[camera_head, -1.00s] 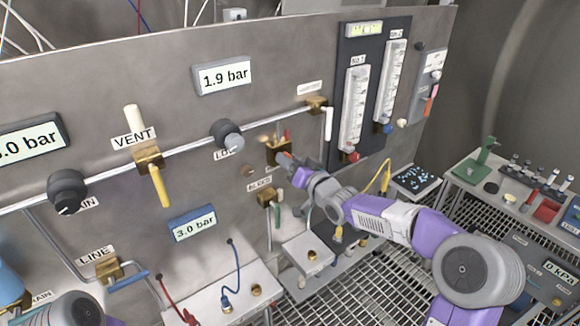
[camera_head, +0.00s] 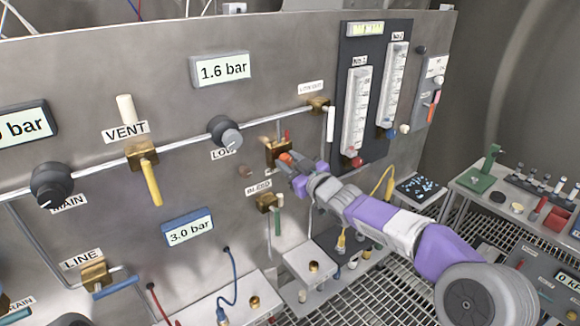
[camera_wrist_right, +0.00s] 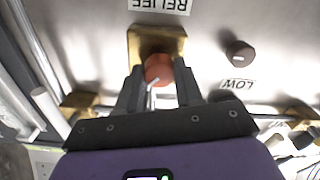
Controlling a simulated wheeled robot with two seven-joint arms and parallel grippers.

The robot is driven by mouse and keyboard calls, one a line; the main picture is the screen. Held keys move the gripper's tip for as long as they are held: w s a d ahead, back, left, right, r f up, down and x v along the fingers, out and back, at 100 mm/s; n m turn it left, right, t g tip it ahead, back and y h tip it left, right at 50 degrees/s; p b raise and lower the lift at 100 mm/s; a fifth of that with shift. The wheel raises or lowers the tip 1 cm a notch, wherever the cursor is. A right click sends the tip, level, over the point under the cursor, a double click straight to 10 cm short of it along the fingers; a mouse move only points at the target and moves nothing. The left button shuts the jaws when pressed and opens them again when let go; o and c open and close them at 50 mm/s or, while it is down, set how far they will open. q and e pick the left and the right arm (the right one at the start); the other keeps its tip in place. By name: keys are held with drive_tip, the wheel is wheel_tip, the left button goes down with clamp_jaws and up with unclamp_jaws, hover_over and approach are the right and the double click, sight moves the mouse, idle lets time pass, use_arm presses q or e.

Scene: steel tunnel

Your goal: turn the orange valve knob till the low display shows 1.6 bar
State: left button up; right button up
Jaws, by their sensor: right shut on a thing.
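The orange valve knob (camera_head: 285,157) sits on a brass block on the steel panel. In the right wrist view the knob (camera_wrist_right: 158,68) shows between two dark fingers, under an upside-down RELIEF label (camera_wrist_right: 160,5). My right gripper (camera_head: 291,162) is shut on the knob; it also shows in the right wrist view (camera_wrist_right: 160,88). The low display (camera_head: 222,70), above the LOW dial (camera_head: 224,131), reads 1.6 bar. My left gripper is not in view.
The VENT valve (camera_head: 141,154) with its yellow handle and a blue-framed 3.0 bar display (camera_head: 188,230) lie to the left. The BLEED valve (camera_head: 268,202) is just below my right gripper. Flow tubes (camera_head: 356,110) stand to its right.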

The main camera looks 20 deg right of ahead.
drive_tip(key=shift+n, duration=0.3)
idle(0.4)
drive_tip(key=o, duration=1)
drive_tip(key=shift+o, duration=0.2)
drive_tip(key=v, duration=0.7)
drive_tip(key=shift+s, duration=0.25)
drive_tip(key=shift+d, duration=0.1)
